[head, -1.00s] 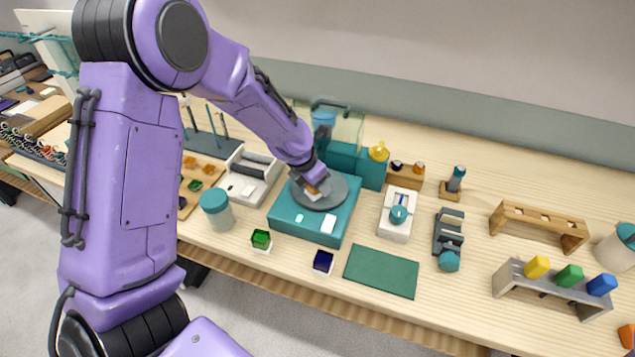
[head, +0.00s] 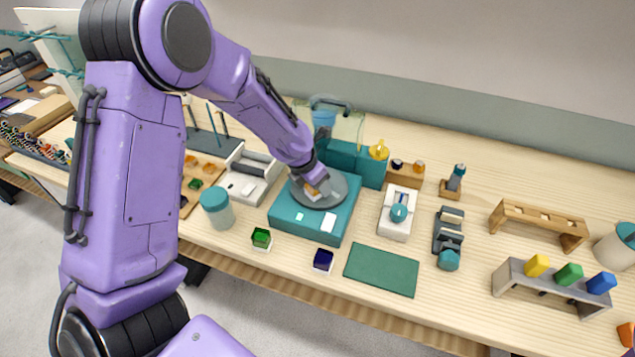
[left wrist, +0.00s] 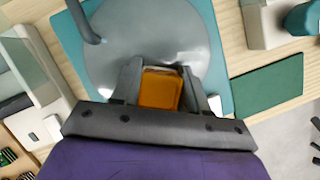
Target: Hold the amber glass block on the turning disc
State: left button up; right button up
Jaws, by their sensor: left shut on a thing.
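The amber glass block (left wrist: 160,90) sits between the two fingers of my left gripper (left wrist: 161,84) in the left wrist view, with a finger against each side. It is over the grey disc (left wrist: 110,40), which is mounted on a teal machine (head: 283,215). In the head view my left gripper (head: 318,189) reaches down onto the disc (head: 345,187), and the block is mostly hidden there. I cannot tell whether the block's underside touches the disc. My right gripper is not in view.
A green glass block (head: 261,237) and a dark blue one (head: 323,260) stand in front of the machine. A green mat (head: 382,270) lies to the right. A lidded jar (head: 217,209) stands at left. A grey nozzle arm (left wrist: 84,22) reaches over the disc.

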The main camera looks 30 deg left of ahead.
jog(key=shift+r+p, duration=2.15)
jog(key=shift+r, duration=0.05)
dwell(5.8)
